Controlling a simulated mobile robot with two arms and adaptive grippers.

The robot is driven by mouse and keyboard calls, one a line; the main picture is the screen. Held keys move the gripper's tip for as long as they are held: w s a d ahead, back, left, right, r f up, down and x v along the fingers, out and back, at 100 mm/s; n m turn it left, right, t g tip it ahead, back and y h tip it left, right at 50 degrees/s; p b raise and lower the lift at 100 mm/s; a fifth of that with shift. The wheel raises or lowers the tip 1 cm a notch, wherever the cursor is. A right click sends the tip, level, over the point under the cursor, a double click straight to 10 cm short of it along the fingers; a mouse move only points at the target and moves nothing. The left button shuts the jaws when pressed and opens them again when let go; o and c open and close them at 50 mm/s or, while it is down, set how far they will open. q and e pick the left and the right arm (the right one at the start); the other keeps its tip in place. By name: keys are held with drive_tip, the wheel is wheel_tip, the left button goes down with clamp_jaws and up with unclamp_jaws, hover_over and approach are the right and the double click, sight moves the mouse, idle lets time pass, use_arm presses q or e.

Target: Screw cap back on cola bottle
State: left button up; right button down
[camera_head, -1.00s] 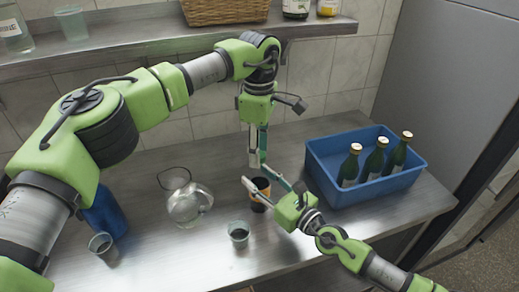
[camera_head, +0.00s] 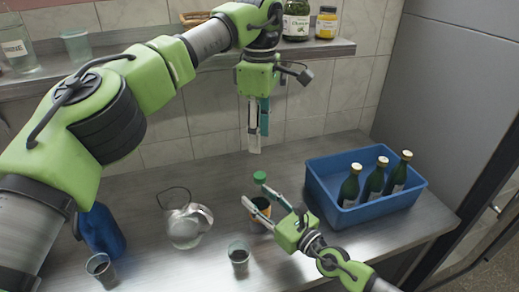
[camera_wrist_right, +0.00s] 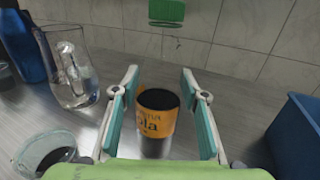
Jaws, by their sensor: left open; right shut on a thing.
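The cola bottle (camera_head: 261,208) stands upright on the steel counter, with an orange label and dark cola inside. In the right wrist view the bottle (camera_wrist_right: 156,124) is between my right fingers. Its upper part is clear and hard to see. The green cap (camera_head: 260,177) is at the bottle's top; it also shows at the top of the right wrist view (camera_wrist_right: 166,11). How tightly it sits cannot be told. My right gripper (camera_head: 269,195) is shut on the bottle. My left gripper (camera_head: 259,142) is open and empty, pointing down above the cap and apart from it.
A blue crate (camera_head: 400,200) with green bottles stands at the right. A glass jug (camera_head: 186,228), small glasses with dark liquid (camera_head: 238,257) (camera_head: 101,268) and a blue bottle (camera_head: 103,232) stand left. A shelf (camera_head: 325,48) with jars runs above the back.

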use_arm(q)
drive_tip(key=shift+r, duration=0.5)
use_arm(e)
drive_tip(key=c, duration=1.2)
unclamp_jaws()
drive_tip(key=shift+o, duration=0.2)
drive_tip(key=v, duration=1.2)
use_arm(q)
drive_tip(key=shift+f, duration=0.1)
